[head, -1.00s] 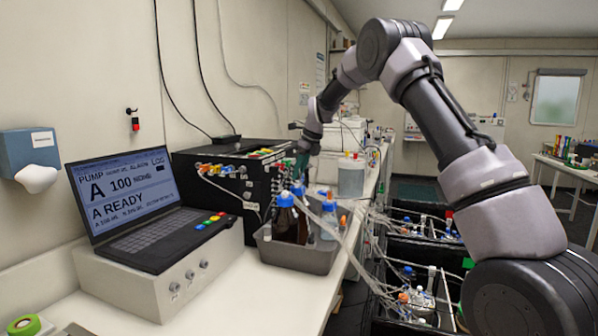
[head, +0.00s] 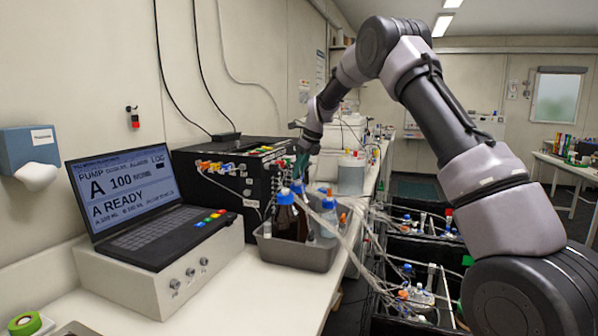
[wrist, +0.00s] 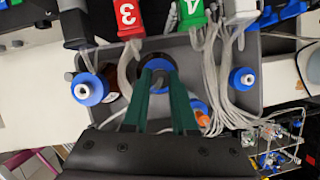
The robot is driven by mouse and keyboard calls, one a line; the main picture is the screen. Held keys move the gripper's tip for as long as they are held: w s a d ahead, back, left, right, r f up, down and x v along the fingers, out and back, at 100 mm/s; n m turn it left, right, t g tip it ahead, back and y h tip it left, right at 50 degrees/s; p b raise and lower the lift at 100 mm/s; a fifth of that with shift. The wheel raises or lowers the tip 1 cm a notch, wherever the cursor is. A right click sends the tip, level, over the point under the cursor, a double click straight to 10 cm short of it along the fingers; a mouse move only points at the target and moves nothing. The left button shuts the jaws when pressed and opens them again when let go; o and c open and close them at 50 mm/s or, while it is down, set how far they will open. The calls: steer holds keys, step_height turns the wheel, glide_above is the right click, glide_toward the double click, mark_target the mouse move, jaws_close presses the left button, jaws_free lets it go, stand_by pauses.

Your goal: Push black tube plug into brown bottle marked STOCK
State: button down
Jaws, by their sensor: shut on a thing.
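My gripper (wrist: 160,85) points down over the grey tray with its two dark green fingers close together. Its fingertips are at a blue-capped bottle (wrist: 158,62) in the middle of the tray, with a small dark piece between them, likely the black tube plug (wrist: 160,78). The plug is mostly hidden, and I cannot tell whether it touches the cap. In the head view a brown bottle (head: 286,221) with a blue cap stands upright at the tray's front. Another brown bottle is partly hidden behind it. No STOCK marking is readable in either view.
The grey tray (head: 290,258) also holds a clear blue-capped bottle (head: 329,217). Pale tubes (wrist: 213,90) run across its right side. A black pump box (head: 225,185) and laptop (head: 130,195) stand left.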

steer(key=shift+f, duration=0.4)
steer(key=c, duration=0.6)
jaws_free()
steer(key=shift+c, duration=0.2)
